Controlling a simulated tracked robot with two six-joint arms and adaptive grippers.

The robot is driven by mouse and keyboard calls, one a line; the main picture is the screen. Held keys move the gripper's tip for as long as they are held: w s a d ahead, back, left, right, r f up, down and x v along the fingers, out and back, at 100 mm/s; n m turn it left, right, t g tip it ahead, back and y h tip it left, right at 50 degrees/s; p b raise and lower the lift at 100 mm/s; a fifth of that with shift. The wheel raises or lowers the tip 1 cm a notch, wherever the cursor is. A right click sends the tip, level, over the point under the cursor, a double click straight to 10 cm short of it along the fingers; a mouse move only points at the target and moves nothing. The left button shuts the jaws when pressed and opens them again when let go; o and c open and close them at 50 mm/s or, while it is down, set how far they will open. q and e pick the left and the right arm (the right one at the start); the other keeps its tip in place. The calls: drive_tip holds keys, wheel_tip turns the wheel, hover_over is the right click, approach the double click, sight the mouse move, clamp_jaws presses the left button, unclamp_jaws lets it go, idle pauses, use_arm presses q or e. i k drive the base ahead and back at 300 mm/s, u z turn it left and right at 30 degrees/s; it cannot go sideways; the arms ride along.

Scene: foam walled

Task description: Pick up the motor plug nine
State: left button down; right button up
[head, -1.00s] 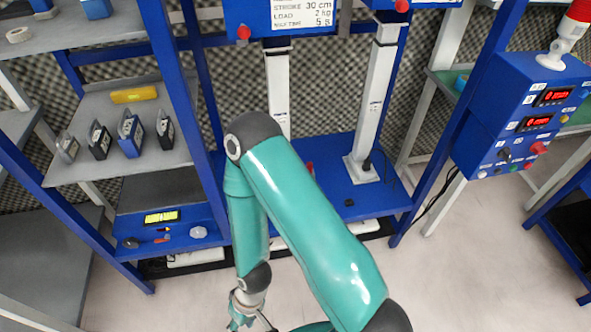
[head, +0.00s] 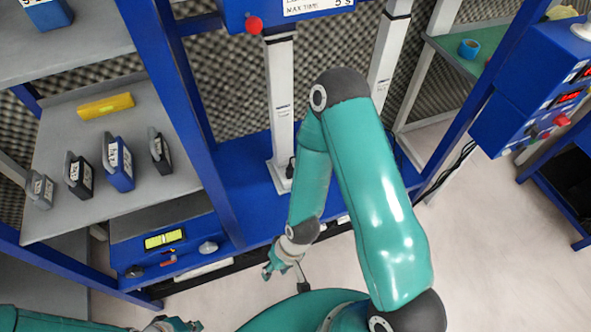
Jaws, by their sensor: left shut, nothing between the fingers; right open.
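Several plug-like blocks with white labels stand in a row on the grey middle shelf at left in the head view: a grey one (head: 40,189), a black one (head: 78,176), a blue one (head: 119,166) and another black one (head: 160,151). The label numbers are too small to read, so I cannot tell which is motor plug nine. My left gripper (head: 176,325) is shut and empty at the bottom edge, well below the shelf. My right gripper (head: 279,268) is open and empty, pointing down in front of the blue bench, apart from the plugs.
A yellow block (head: 105,106) lies behind the plugs. Blue posts (head: 196,125) frame the shelf. A blue panel (head: 180,247) with a yellow display sits below it. A blue control box (head: 520,110) is at right. The floor (head: 480,250) at right is clear.

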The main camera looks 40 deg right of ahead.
sight(289, 169)
drive_tip(key=u, duration=0.15)
drive_tip(key=k, duration=0.85)
drive_tip(key=z, duration=0.15)
drive_tip(key=i, duration=1.35)
drive_tip(key=u, duration=0.05)
